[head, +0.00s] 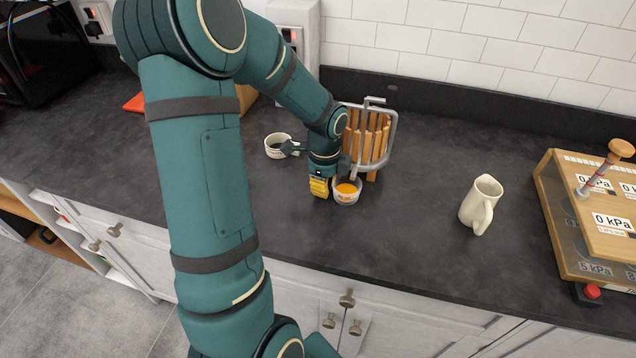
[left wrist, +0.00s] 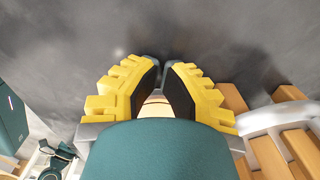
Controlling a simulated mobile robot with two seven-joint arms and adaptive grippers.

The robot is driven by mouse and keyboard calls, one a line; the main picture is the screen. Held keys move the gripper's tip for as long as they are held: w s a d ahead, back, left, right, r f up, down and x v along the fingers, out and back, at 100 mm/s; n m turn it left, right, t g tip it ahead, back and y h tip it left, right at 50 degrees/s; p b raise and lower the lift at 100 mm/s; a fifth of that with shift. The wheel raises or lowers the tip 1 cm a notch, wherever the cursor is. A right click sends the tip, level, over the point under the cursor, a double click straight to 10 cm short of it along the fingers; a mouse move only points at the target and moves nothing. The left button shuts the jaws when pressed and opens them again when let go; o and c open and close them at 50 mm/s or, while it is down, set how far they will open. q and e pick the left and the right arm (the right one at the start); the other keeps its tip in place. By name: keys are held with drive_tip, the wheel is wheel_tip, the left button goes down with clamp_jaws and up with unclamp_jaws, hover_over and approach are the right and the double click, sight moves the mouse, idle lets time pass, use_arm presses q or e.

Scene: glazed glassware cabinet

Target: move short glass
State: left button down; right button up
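A small short cup or glass (head: 347,192) with orange inside or on it stands on the dark counter in the head view. It is just right of my left gripper (head: 322,187), which points down close to the counter. The gripper partly hides the space beside it, so I cannot tell whether they touch. In the left wrist view the yellow fingers with black pads (left wrist: 160,68) are apart. A small cream patch (left wrist: 155,105) shows between them, mostly hidden by the wrist; I cannot tell what it is. My right gripper is out of view.
A wooden-slatted holder with a grey frame (head: 370,140) stands right behind the cup. A white mug (head: 279,148) is to the left. A cream jug (head: 481,203) and a wooden kPa-marked box (head: 590,225) stand to the right. Counter between cup and jug is clear.

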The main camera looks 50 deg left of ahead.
use_arm(q)
drive_tip(key=shift+d, duration=0.1)
drive_tip(key=shift+w+d, duration=0.25)
drive_tip(key=shift+d, duration=0.25)
drive_tip(key=shift+w+d, duration=0.25)
drive_tip(key=shift+d, duration=0.2)
